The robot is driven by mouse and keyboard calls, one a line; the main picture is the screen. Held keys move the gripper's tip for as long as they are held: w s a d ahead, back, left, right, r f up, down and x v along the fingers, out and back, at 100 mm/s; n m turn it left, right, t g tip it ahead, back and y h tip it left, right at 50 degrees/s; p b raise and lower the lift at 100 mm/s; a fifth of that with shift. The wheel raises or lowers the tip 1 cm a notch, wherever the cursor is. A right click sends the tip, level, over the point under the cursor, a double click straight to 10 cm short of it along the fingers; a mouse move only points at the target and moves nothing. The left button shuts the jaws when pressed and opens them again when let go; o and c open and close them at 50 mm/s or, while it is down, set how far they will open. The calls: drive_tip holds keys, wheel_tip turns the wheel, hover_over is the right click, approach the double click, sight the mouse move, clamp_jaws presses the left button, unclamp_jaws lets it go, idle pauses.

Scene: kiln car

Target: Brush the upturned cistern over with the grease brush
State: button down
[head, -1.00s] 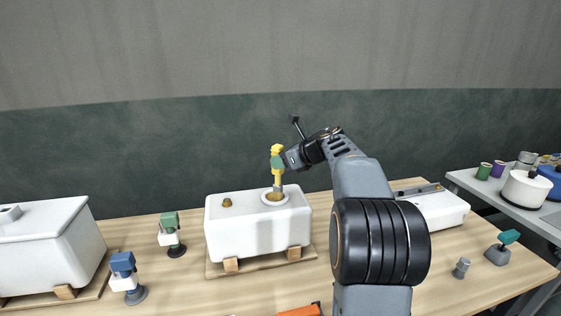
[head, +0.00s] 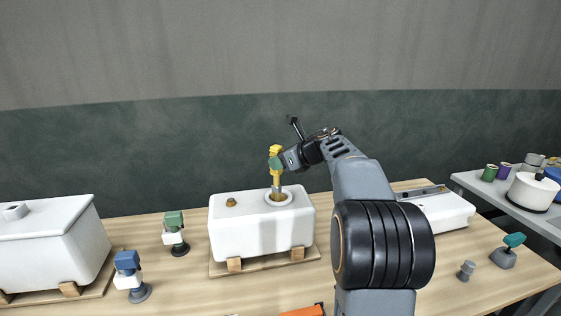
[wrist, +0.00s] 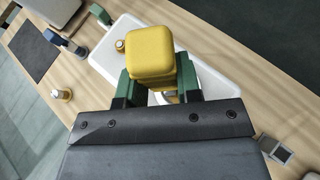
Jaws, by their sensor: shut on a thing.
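The upturned cistern (head: 235,236) is a white box on wooden blocks over a board. Its top has a round tan-lined opening and a brass knob; its white top also shows in the wrist view (wrist: 210,77). My gripper (head: 276,163) is above the opening, its green fingers shut on a yellow-handled tool, which I take to be the grease brush (head: 276,179). In the wrist view, the yellow handle end (wrist: 151,55) hides the brush's tip.
Another white cistern (head: 55,238) stands at the left. Green-topped (head: 174,233) and blue-topped (head: 129,275) stands are between the two. A flat white box (head: 445,212), a grey peg (head: 466,270) and a teal-topped piece (head: 508,250) lie right. An orange thing (head: 302,311) lies at the front edge.

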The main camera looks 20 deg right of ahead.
drive_tip(key=shift+w+d+p, duration=0.7)
drive_tip(key=shift+d, duration=0.3)
drive_tip(key=shift+a, duration=0.15)
drive_tip(key=shift+w+a, duration=0.15)
drive_tip(key=shift+a, duration=0.55)
drive_tip(key=shift+s+d+b, duration=0.45)
drive_tip(key=shift+s+d, duration=0.2)
drive_tip(key=shift+s, duration=0.35)
